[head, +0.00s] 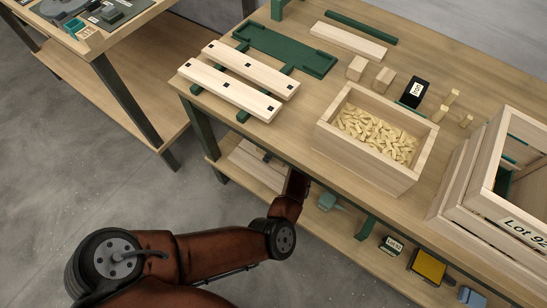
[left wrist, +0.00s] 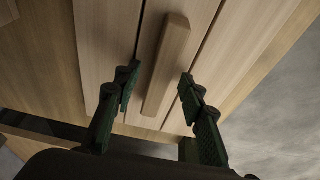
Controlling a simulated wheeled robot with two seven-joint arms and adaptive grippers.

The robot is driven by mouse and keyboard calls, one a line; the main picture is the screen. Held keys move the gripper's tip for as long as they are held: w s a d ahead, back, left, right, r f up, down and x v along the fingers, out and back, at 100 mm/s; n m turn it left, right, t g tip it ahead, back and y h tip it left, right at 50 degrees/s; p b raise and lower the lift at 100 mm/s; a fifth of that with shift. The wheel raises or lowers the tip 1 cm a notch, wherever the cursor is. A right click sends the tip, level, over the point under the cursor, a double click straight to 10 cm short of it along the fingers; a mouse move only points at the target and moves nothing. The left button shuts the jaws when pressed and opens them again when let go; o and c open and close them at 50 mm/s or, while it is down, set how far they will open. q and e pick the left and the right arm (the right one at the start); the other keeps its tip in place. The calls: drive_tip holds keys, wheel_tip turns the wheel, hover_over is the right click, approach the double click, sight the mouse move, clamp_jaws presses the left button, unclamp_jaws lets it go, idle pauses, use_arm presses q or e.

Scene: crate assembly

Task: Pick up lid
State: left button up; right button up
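The lid is a pale slatted wooden panel (head: 250,172) on the lower shelf, partly hidden under the tabletop edge in the head view. In the left wrist view its slats (left wrist: 103,45) fill much of the picture, with a raised wooden batten (left wrist: 168,60) across the middle. My left gripper (left wrist: 158,82) is open, one dark green finger on each side of the batten, with a gap on both sides. In the head view my left arm reaches under the tabletop and its fingers are hidden. My right gripper is in neither view.
The workbench top (head: 290,150) overhangs the shelf close above my left arm. On it are slatted boards (head: 230,92), a box of wooden pegs (head: 340,155) and a crate (head: 470,210). Small items, including a yellow one (head: 428,267), lie along the lower shelf.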

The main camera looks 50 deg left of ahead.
use_arm(q)
drive_tip(key=shift+c, duration=0.2)
clamp_jaws()
idle(0.3)
drive_tip(key=shift+r, duration=0.1)
